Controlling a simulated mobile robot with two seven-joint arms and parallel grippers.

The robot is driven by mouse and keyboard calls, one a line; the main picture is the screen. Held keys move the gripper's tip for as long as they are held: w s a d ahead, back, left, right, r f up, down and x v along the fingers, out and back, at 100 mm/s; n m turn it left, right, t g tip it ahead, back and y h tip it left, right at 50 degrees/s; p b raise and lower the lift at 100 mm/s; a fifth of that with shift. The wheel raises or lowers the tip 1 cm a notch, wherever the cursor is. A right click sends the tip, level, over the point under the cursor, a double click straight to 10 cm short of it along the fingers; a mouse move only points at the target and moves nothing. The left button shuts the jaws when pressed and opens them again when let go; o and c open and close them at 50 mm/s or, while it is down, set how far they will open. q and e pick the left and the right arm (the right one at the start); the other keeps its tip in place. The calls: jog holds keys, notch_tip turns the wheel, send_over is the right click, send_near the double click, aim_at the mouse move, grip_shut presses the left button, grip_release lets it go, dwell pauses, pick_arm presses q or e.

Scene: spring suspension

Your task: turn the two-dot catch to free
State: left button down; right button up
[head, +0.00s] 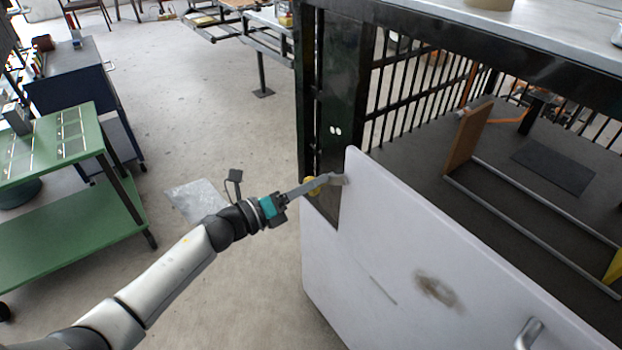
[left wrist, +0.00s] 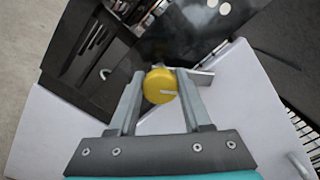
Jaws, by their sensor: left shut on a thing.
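The two-dot catch has a round yellow knob (head: 313,187) on the dark post (head: 338,130), below two white dots (head: 335,130). In the left wrist view the knob (left wrist: 160,86) shows a short pale line on its face pointing right. A grey catch bar (head: 337,180) reaches right from the knob to the upper left corner of the white panel (head: 450,265). My left gripper (head: 310,188) is shut on the knob, with one finger on each side of it. The fingers partly hide the knob in the head view. My right gripper is not in view.
A dark barred cage (head: 410,85) with a grey top (head: 530,25) stands behind the panel. The panel has a metal handle (head: 529,333) at lower right.

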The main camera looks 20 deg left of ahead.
pick_arm(q)
jog(key=n+p, duration=0.2)
jog(key=n, duration=0.4)
jog(key=shift+n+p, duration=0.3)
jog(key=shift+p, duration=0.1)
jog(key=shift+n+p, duration=0.3)
jog(key=shift+n, duration=0.5)
jog(key=shift+f+n+p, duration=0.1)
jog(key=shift+n+p, duration=0.35)
jog(key=shift+n, duration=0.75)
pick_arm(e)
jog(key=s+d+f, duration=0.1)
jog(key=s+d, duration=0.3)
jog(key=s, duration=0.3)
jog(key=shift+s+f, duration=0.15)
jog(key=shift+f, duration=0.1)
pick_arm(q)
jog(key=shift+c, duration=1.7)
grip_release()
jog(key=shift+a, duration=0.1)
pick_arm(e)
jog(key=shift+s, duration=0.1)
